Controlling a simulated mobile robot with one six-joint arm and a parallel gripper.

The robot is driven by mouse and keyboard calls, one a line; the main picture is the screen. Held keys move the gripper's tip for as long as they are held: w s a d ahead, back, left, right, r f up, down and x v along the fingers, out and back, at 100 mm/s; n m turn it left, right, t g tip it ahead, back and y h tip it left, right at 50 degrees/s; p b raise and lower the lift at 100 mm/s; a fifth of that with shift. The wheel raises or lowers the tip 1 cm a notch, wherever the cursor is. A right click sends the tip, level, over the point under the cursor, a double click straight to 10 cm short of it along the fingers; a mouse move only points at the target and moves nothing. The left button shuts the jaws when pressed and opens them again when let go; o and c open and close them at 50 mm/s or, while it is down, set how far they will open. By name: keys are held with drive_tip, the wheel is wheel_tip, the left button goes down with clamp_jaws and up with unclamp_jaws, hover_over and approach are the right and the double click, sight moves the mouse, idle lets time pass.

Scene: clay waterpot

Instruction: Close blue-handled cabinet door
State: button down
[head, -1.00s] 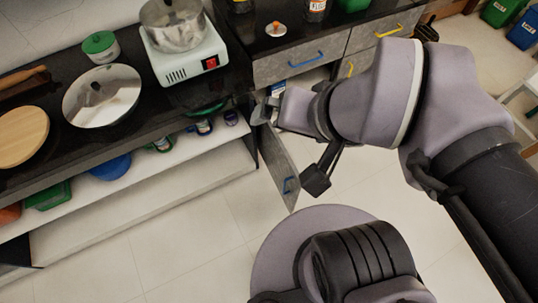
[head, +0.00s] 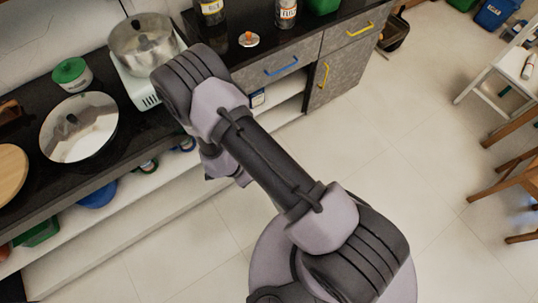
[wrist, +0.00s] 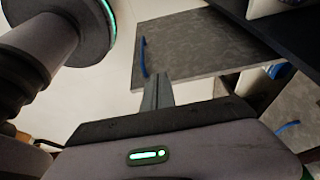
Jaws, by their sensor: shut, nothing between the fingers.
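The grey cabinet door (wrist: 205,52) with a blue handle (wrist: 143,57) stands open in the wrist view. My gripper (wrist: 157,88) is shut and empty, its fingertips close to the door's lower edge near the handle side. I cannot tell whether they touch it. In the head view the door is hidden behind my arm. The open cabinet space (head: 285,100) shows under the drawer with a blue handle (head: 281,66).
The black counter (head: 215,35) holds a pot (head: 142,38), a silver lid (head: 78,127) and bottles. A yellow-handled cabinet (head: 340,75) is shut at the right. The floor between is clear.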

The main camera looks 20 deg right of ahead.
drive_tip(key=w+d+f+b, duration=0.1)
drive_tip(key=d+f+b, duration=0.5)
drive_tip(key=d+f, duration=0.2)
drive_tip(key=shift+w+f, duration=0.2)
drive_tip(key=shift+f, duration=0.7)
